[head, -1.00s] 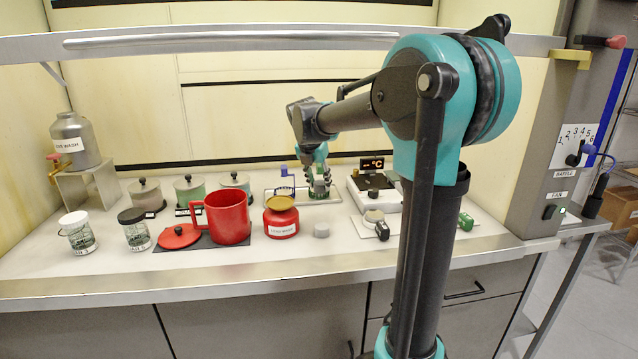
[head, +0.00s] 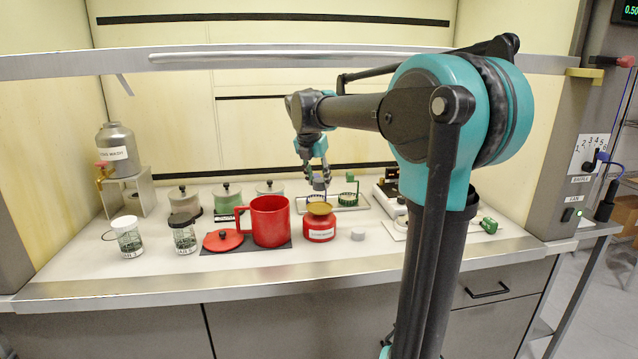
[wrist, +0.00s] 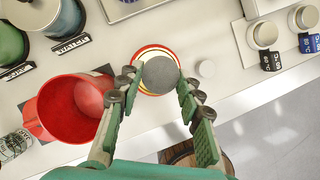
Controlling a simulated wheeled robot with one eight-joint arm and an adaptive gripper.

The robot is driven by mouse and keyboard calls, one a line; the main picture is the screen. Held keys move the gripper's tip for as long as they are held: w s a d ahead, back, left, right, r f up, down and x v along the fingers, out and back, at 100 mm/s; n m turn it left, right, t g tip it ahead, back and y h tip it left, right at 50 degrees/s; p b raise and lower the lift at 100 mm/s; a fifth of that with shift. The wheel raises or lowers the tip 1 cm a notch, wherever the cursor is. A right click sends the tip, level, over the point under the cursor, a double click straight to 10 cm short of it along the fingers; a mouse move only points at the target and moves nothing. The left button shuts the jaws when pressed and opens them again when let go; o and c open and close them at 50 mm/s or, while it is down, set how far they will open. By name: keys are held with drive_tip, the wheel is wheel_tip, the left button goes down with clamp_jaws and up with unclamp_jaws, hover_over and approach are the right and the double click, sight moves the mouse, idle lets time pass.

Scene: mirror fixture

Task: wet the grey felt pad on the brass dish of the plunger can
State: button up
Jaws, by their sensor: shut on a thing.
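My gripper (head: 318,184) is over the can, fingers pointing down. In the wrist view my gripper (wrist: 160,78) is shut on the round grey felt pad (wrist: 160,74). In the head view a small gap shows between the fingertips and the dish.
A red mug (head: 270,222) stands left of the can, its red lid (head: 223,240) beside it. A small pale cylinder (head: 357,234) is just right of the can. A tray with a green holder (head: 348,192) is behind. Lidded pots (head: 228,197) stand at the back left.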

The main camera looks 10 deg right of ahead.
hover_over(320, 208)
drive_tip(key=shift+s+a+f, duration=0.1)
drive_tip(key=shift+f, duration=0.85)
drive_tip(key=shift+s+a+f, duration=0.15)
drive_tip(key=shift+f, duration=0.8)
drive_tip(key=shift+s+a+f, duration=0.1)
drive_tip(key=shift+f, duration=0.85)
drive_tip(key=shift+f, duration=1.1)
drive_tip(key=shift+r, duration=3.55)
